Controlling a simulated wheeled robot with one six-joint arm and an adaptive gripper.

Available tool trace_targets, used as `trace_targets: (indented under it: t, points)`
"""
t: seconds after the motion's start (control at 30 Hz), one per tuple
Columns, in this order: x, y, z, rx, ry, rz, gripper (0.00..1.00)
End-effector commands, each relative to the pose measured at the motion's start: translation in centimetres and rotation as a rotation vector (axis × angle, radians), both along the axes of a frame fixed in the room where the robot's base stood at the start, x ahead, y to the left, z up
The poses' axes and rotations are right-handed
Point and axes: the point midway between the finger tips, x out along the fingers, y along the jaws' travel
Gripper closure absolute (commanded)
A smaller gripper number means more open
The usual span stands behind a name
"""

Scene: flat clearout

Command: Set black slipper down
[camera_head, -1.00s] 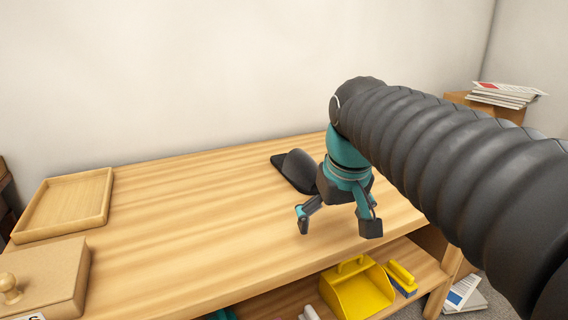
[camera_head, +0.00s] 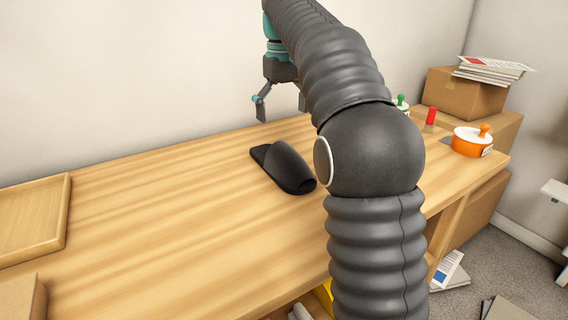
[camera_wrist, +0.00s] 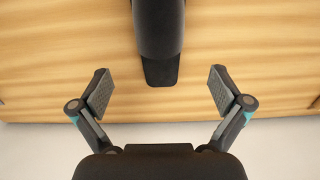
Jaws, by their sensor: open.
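The black slipper (camera_head: 284,168) lies flat, sole down, on the wooden tabletop in the head view, left of my arm's elbow. In the wrist view the slipper (camera_wrist: 159,40) shows at the top centre, cut off by the frame edge. My gripper (camera_head: 281,110) is raised behind the slipper, over the back part of the table, and is apart from it. In the wrist view my gripper (camera_wrist: 160,92) is open, its two fingers wide apart with nothing between the pads; the near end of the slipper lies just ahead of them.
A wooden tray (camera_head: 66,215) sits at the left, with a cardboard box (camera_head: 20,302) in front. An orange pot (camera_head: 470,142), a red item (camera_head: 431,116) and a cardboard box with papers (camera_head: 463,92) stand at the right. The table left of the slipper is clear.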

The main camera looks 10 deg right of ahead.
Motion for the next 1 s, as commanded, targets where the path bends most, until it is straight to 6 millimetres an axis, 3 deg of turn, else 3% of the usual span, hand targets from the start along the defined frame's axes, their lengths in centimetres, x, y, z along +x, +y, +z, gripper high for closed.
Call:
trace_targets:
  t: [0.3,0.63,1.0]
  points:
    - [-0.1,0.4,-5.9,0.000,0.002,0.007,0.00]
    - [-0.2,0.0,-8.2,0.000,-0.001,0.003,0.00]
    - [-0.5,-0.5,-12.6,0.000,-0.001,0.003,0.00]
